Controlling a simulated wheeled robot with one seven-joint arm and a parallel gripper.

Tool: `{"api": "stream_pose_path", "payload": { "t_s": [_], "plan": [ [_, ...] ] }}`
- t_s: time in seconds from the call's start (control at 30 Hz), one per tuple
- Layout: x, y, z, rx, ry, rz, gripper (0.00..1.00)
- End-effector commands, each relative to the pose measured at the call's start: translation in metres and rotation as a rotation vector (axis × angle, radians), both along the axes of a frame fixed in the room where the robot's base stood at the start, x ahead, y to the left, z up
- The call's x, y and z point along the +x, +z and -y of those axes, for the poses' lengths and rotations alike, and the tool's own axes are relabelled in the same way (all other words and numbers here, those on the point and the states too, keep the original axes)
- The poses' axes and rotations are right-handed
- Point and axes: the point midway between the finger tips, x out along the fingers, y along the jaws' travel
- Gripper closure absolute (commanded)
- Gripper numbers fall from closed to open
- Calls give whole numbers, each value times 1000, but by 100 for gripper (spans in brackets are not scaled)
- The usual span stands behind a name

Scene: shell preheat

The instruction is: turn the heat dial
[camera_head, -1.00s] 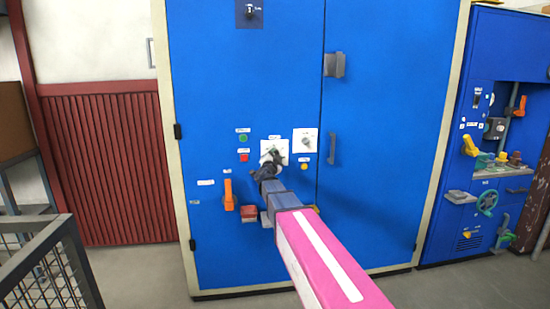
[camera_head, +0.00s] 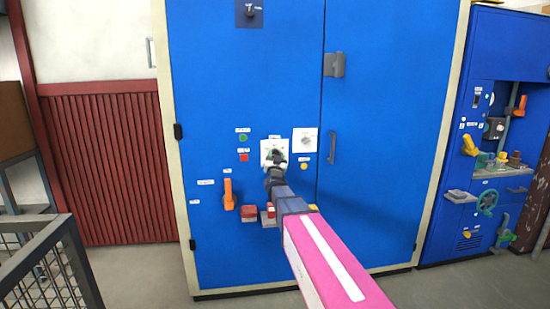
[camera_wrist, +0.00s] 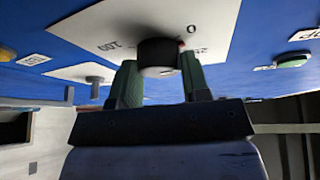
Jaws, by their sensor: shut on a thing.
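The heat dial (camera_wrist: 158,54) is a dark round knob on a white plate (camera_wrist: 215,18) with printed numbers, on the blue cabinet front. In the wrist view the two green fingers of my gripper (camera_wrist: 158,82) stand on either side of the dial and are shut on it. In the head view my gripper (camera_head: 276,162) is at the white plate (camera_head: 266,146) left of the door seam. The dial itself is mostly hidden there by my gripper.
A second white dial plate (camera_head: 305,140) is just to the right. Green (camera_head: 243,138) and red (camera_head: 243,157) buttons are to the left, and a yellow button (camera_head: 304,166) is below the second plate. An orange lever (camera_head: 228,194) sticks out at lower left.

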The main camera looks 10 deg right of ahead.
Motion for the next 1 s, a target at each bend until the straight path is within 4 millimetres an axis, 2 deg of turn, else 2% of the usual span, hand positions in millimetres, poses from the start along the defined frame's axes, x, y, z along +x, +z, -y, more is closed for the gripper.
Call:
{"api": "stream_pose_path", "payload": {
  "t_s": [0.2,0.5,1.0],
  "plan": [
    [0,0,3,-181,-3,0,81],
    [0,0,4,-350,-2,0,81],
    [0,0,4,-422,-2,0,81]
  ]
}}
